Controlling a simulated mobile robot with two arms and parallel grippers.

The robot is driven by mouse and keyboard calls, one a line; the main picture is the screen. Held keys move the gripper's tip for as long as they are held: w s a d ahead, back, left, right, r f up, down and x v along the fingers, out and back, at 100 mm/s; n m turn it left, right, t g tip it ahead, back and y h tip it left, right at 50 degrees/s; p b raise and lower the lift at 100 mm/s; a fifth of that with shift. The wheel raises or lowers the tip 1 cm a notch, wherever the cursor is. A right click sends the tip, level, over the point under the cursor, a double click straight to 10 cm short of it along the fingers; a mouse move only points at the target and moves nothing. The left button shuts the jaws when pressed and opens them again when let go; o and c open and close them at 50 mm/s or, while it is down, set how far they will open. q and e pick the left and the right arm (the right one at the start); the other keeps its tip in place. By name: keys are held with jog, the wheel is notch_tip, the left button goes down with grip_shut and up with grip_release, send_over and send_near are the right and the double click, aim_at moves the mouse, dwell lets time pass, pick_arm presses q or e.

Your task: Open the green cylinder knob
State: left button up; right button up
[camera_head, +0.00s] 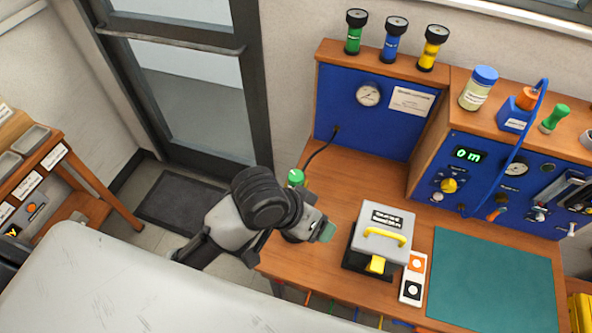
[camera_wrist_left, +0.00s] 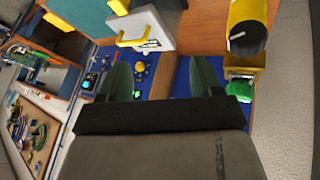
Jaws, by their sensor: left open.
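A green cylinder top (camera_head: 295,178) shows at the left edge of the bench, beside a black hose; my left arm hides what is below it. A green rounded part (camera_wrist_left: 240,90) with yellow behind it shows at the right in the left wrist view; I cannot tell for sure that it is the same thing. My left gripper (camera_head: 325,232) is over the bench's front left, to the right of and nearer than the green top. It also shows in the wrist view (camera_wrist_left: 162,80), with its two fingers apart and nothing between them. My right gripper is not in view.
A grey box with a yellow handle (camera_head: 384,232) stands right of my left gripper. A teal mat (camera_head: 495,285) lies farther right. Blue panels with a gauge (camera_head: 368,95) and controls stand behind. Green, blue and yellow cylinders (camera_head: 393,42) stand on the shelf.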

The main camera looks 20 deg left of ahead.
pick_arm(q)
notch_tip(320, 180, up, 2)
jog(key=w+d+g, duration=0.1)
jog(key=w+d, duration=0.1)
jog(key=d, duration=0.1)
jog(key=n+g+y, duration=0.3)
jog(key=n+y, duration=0.2)
send_near(296, 175)
notch_tip(296, 175, down, 8)
jog(key=p, duration=0.3)
jog(key=shift+s+d+r, duration=0.1)
jog(key=shift+s+d, duration=0.05)
jog(key=shift+f, duration=0.8)
jog(key=c, duration=0.9)
